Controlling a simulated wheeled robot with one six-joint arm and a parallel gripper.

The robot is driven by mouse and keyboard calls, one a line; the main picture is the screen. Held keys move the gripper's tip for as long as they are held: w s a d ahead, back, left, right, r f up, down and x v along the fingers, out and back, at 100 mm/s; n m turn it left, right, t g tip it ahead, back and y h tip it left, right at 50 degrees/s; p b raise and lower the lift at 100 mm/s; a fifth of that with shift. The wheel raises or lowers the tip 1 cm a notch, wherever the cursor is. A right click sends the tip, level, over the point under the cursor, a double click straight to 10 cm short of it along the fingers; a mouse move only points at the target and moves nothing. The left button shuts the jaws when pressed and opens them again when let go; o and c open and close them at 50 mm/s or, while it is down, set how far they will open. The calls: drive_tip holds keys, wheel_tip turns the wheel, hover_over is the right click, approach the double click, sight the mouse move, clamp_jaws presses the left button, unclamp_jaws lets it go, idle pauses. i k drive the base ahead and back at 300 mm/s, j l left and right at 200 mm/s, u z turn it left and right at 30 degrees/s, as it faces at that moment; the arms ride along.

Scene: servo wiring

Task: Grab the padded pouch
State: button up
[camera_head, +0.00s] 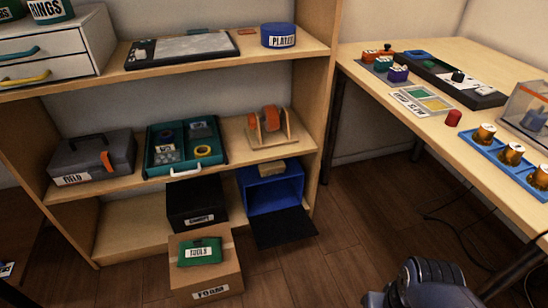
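A soft green pouch (200,252) with a white label reading TOOLS lies on top of a cardboard box (207,275) labelled FOAM, low at the foot of the shelf unit. It is the only pouch-like thing I can make out, though its padding does not show clearly. Its top is uncovered. A dark part of my own arm shows at the bottom right edge, well to the right of the pouch. My gripper's fingers are not in view.
A black box (197,200) stands right behind the pouch. To its right, a blue bin (272,195) has its black flap (283,228) hanging open. Shelves (230,60) rise behind. A table (372,89) stands at right; wooden floor (345,215) between is mostly clear, with cables lower right.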

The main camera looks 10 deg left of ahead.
sight(199, 252)
drive_tip(key=u, duration=1.7)
drive_tip(key=i+l, duration=0.55)
drive_tip(key=l, duration=0.2)
